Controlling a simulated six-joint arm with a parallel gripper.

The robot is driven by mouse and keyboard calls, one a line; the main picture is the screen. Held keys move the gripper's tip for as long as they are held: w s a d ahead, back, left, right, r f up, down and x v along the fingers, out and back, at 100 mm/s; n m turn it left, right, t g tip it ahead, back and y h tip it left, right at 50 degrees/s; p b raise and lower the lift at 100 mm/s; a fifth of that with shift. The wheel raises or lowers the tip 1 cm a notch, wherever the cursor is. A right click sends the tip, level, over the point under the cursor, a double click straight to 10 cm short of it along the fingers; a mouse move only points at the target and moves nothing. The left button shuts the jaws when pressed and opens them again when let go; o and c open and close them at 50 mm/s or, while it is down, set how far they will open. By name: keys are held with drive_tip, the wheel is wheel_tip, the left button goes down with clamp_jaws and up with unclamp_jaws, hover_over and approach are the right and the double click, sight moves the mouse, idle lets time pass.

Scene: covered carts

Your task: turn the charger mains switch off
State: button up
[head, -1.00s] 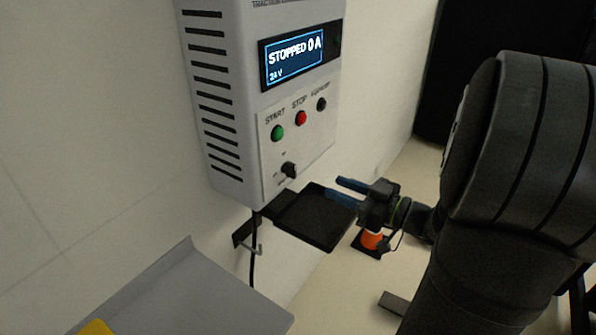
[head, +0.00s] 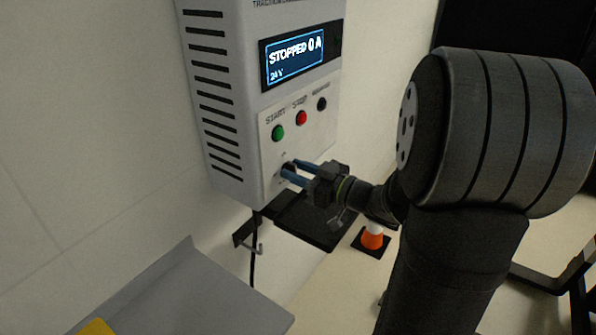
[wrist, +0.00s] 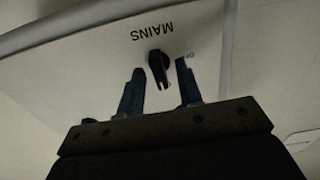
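The charger (head: 228,110) is a pale box on the wall, its display (head: 294,62) reading "STOPPED 0 A" and "24 V". The mains switch is a black rotary knob, clear in the wrist view (wrist: 159,66) below the upside-down word MAINS. In the head view my fingers largely hide it. My gripper (head: 289,171) is at the lower part of the charger's front panel, with its two blue fingers apart. In the wrist view the fingers (wrist: 158,82) stand either side of the knob, with a gap visible on the left; contact on the right cannot be told.
Green start (head: 278,133), red stop (head: 301,118) and black (head: 321,104) buttons sit above the knob. A dark shelf (head: 310,222) juts out below the charger, near a hook (head: 256,249). A grey panel (head: 190,290) is at lower left.

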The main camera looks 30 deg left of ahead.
clamp_jaws()
drive_tip(key=shift+n, duration=0.4)
drive_tip(key=n, duration=0.4)
drive_tip(key=shift+s, duration=0.1)
drive_tip(key=shift+s+f+n, duration=0.1)
drive_tip(key=shift+n, duration=3.05)
drive_tip(key=shift+f+n, duration=0.1)
drive_tip(key=shift+n, duration=3.05)
